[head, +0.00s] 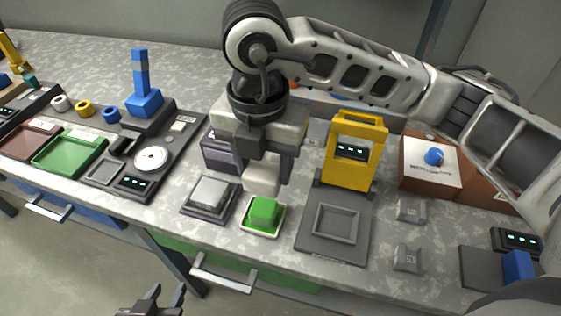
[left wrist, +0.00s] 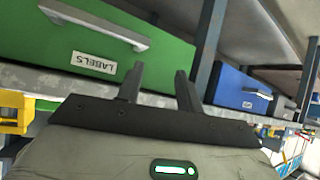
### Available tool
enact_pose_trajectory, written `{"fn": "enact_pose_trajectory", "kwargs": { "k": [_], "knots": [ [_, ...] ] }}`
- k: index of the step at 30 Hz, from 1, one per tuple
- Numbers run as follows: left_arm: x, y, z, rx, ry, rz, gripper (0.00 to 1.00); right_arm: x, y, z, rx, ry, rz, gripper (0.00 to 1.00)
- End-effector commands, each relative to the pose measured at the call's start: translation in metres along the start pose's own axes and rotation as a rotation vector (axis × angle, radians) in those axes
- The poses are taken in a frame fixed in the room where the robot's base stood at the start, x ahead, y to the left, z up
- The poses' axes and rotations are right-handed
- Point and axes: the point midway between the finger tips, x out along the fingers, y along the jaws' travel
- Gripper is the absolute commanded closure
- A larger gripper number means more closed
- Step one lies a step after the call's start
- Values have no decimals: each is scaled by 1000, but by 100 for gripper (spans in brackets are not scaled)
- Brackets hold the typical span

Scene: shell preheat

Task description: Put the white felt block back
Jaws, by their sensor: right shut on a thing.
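The white felt block (head: 261,180) is held between the fingers of my right gripper (head: 264,172), which points down over the table. It hangs just behind and above the green block (head: 263,210); I cannot tell whether the two touch. The green block sits on a small white-rimmed tray (head: 247,226). My left gripper (head: 152,300) is low in front of the table, open and empty. It also shows in the left wrist view (left wrist: 158,85) with its fingers apart.
A grey block on a dark pad (head: 210,192) stands left of the green block. A dark purple box (head: 217,153) is behind it, partly hidden by my gripper. A yellow device (head: 354,150) and a grey plate with a square frame (head: 335,224) stand right. A green drawer (left wrist: 120,35) faces my left gripper.

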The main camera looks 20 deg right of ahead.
Motion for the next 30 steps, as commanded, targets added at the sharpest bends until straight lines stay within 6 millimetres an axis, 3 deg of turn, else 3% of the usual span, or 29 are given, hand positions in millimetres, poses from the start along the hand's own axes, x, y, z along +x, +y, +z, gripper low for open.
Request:
{"fn": "enact_pose_trajectory", "kwargs": {
  "k": [9, 15, 25, 30],
  "knots": [
    [-6, 0, -1, 14, -20, -5, 64, 33, 5, 78, 8, 0, -5, 68],
    [-6, -2, 2, 22, -31, -7, 64, 71, 8, 108, 2, 1, -4, 68],
    [-5, -2, 2, 23, -31, -8, 64, 95, 10, 127, 0, 0, -2, 68],
    [-9, -3, -6, 23, -24, -11, 64, 119, 9, 126, -2, 2, -4, 68]
  ]
}}
